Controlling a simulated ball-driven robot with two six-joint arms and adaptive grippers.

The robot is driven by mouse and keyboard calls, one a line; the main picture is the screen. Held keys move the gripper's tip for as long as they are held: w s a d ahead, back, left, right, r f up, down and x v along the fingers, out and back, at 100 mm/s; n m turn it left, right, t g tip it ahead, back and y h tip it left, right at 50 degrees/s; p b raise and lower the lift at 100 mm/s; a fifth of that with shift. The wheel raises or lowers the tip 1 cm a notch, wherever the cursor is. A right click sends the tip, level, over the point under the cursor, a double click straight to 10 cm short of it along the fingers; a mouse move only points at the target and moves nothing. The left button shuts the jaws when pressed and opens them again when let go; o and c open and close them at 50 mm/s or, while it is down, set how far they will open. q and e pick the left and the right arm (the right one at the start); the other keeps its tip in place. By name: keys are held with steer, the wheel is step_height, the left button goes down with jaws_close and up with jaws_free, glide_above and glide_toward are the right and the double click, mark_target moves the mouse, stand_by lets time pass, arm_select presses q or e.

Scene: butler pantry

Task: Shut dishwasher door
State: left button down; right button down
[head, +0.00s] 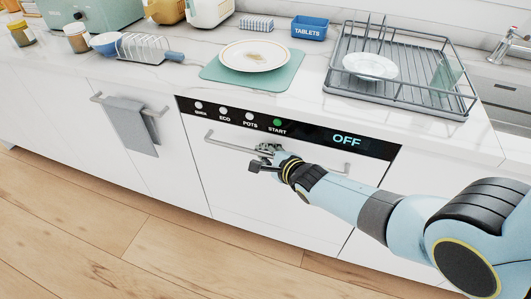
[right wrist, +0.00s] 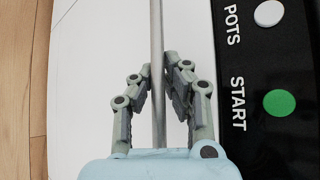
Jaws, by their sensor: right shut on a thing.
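The dishwasher door (head: 240,180) is a white front panel below the counter and looks upright, in line with the cabinet fronts. A black control strip (head: 310,136) with white buttons, a green START button and an OFF display runs along its top. A grey bar handle (head: 225,144) crosses the door below the strip. My right gripper (head: 266,150) is at the handle. In the right wrist view, its fingers (right wrist: 160,80) are closed around the handle bar (right wrist: 158,45), one on each side. My left gripper is not in view.
A grey towel (head: 131,126) hangs on the cabinet handle to the left. The wooden floor (head: 90,225) in front is clear.

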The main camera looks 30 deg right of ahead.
steer(key=shift+w+d+r, duration=0.15)
steer(key=shift+w+r, duration=0.2)
steer(key=shift+r, duration=0.1)
steer(key=c, duration=1.6)
jaws_free()
steer(key=shift+s+f, duration=0.1)
steer(key=shift+s, duration=0.45)
steer(key=v, duration=1.1)
steer(key=shift+s, duration=0.1)
